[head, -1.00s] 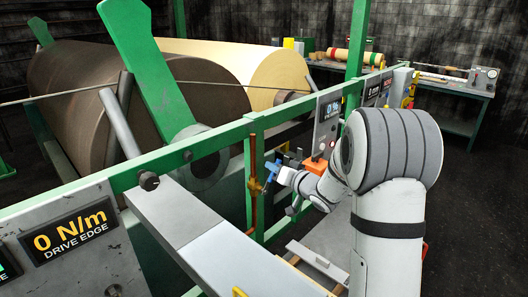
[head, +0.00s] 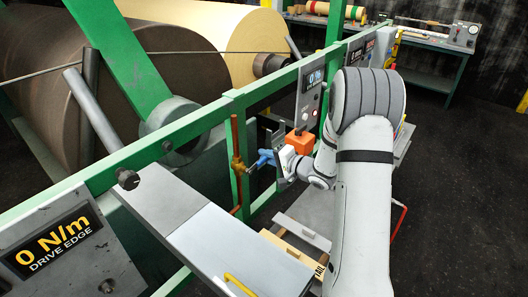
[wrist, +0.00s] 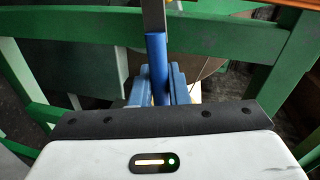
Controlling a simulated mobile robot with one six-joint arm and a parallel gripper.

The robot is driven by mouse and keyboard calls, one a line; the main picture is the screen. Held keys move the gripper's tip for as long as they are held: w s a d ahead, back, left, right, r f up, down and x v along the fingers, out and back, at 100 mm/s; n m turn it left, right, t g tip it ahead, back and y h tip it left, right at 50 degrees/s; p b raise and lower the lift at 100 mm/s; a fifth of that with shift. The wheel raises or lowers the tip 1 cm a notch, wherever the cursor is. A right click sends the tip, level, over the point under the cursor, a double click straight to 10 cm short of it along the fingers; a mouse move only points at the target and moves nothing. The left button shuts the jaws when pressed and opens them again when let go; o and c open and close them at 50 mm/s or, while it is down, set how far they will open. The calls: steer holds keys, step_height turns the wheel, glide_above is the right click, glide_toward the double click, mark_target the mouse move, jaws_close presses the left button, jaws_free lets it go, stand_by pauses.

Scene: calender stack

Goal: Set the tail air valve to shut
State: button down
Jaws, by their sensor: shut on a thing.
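The tail air valve is a brass body (head: 238,165) on an upright copper pipe (head: 236,200) beside the green frame in the head view. Its blue lever (wrist: 157,65) runs up the middle of the wrist view, with a grey length beyond the blue sleeve. In the head view the lever area sticks out to the right of the pipe, roughly across it. My gripper (wrist: 158,88) is shut on the blue lever, with one blue finger on each side of it. It also shows in the head view (head: 268,158). The fingertips are partly hidden by the lever and my wrist.
Green rails (head: 190,130) run behind the valve, with large rolls beyond. A grey panel (head: 312,90) and an orange block (head: 299,141) stand close to my wrist. A grey ledge (head: 220,250) lies in front. Open floor (head: 450,200) is to the right.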

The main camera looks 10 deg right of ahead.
steer(key=shift+f+m, duration=0.7)
steer(key=shift+f, duration=0.05)
steer(key=shift+s+f, duration=0.1)
steer(key=c, duration=1.4)
jaws_free()
steer(key=shift+c, duration=0.2)
steer(key=shift+d, duration=0.15)
steer(key=b+v, duration=0.2)
steer(key=v, duration=0.5)
steer(key=shift+s+d+r, duration=0.15)
steer(key=shift+s+r, duration=0.05)
steer(key=shift+s, duration=0.05)
steer(key=shift+w, duration=0.1)
